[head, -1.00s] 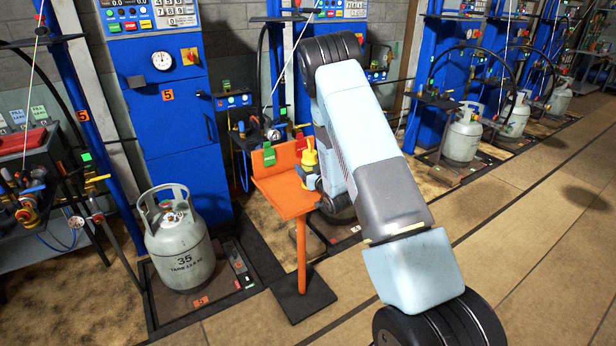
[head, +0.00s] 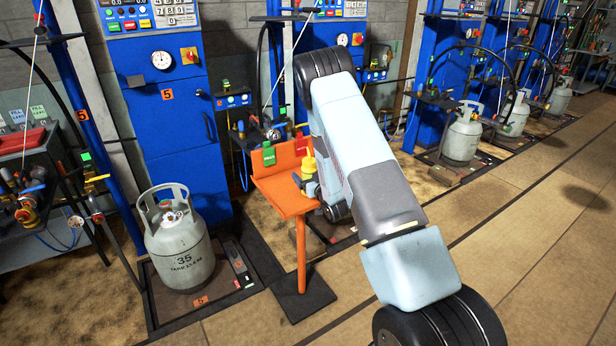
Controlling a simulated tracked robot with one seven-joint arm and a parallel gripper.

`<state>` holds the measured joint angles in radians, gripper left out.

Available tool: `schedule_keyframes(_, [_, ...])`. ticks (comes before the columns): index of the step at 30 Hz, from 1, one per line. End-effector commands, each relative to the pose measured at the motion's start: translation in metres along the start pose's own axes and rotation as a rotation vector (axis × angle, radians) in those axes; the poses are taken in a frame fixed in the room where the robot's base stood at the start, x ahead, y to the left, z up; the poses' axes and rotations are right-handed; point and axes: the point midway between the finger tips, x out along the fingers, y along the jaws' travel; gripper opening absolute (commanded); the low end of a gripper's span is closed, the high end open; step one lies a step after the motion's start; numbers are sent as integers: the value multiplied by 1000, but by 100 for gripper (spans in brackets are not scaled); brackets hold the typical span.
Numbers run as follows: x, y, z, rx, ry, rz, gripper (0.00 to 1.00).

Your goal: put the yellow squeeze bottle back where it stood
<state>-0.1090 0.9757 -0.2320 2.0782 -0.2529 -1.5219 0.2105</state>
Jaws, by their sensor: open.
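The yellow squeeze bottle (head: 308,165) is upright at the right side of the small orange stand (head: 283,197), partly hidden by my arm. My gripper (head: 306,184) is at the lower part of the bottle, mostly hidden behind the forearm. Its jaws are open, and a dark finger shows beside the bottle over the stand's top. The bottle's base is hidden, so I cannot tell whether it touches the stand's top.
A green tag (head: 269,156) is on the stand's upright back plate. A grey gas cylinder (head: 180,247) stands on a scale at the left. Blue scale cabinets (head: 168,100) line the wall. The floor at the right (head: 540,240) is clear.

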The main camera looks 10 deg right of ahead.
Motion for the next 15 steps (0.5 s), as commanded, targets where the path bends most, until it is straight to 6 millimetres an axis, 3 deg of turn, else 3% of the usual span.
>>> schedule_keyframes(8, [-3,0,-2,0,-1,0,91])
schedule_keyframes(15, [-39,0,-1,2,-3,2,91])
